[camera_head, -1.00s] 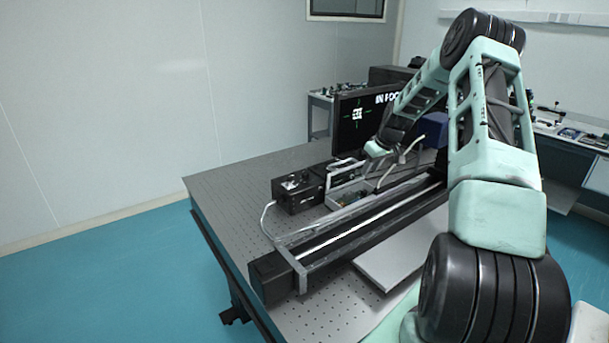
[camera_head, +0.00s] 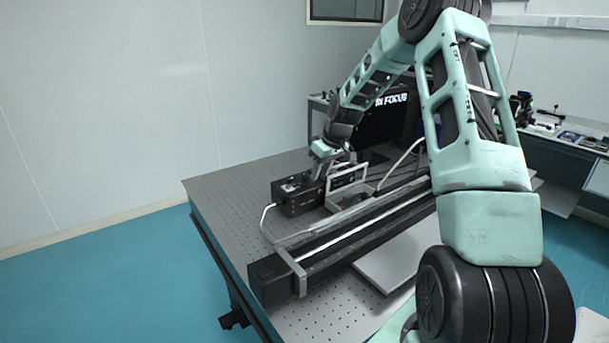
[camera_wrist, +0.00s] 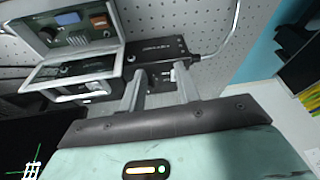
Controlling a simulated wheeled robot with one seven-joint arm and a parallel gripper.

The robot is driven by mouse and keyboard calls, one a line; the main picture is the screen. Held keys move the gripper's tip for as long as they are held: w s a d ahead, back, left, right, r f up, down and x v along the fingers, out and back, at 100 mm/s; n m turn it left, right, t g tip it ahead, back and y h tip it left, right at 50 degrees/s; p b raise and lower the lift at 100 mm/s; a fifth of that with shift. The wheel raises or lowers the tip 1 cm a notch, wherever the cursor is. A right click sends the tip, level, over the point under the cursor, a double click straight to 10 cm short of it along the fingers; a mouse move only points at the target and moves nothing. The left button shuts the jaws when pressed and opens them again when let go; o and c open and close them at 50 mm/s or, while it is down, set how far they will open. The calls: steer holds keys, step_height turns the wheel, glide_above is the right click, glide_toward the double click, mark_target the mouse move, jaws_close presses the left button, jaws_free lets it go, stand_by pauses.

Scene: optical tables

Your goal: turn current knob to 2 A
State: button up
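A black control box (camera_head: 292,204) sits on the perforated optical table, with a white cable at its left end. Its top also shows in the wrist view (camera_wrist: 155,47), with small white lettering. My gripper (camera_head: 319,174) is just above the right end of this box and points down. In the wrist view my gripper (camera_wrist: 160,72) has its two fingers spread apart over the box, with nothing clearly held. A small pale mark shows on the box between the fingers. I cannot make out the current knob or its setting; the fingers may hide it.
A grey-framed open case (camera_wrist: 85,45) with small parts stands right beside the box; it also shows in the head view (camera_head: 347,179). A long black rail (camera_head: 340,236) runs along the table. A monitor (camera_head: 385,122) reading "IN FOCUS" stands behind. The table's left side is clear.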

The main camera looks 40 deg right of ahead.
steer(key=a, duration=0.6)
steer(key=shift+w+a+r+n, duration=0.15)
steer(key=shift+w+r+n, duration=0.05)
steer(key=shift+r+n, duration=0.25)
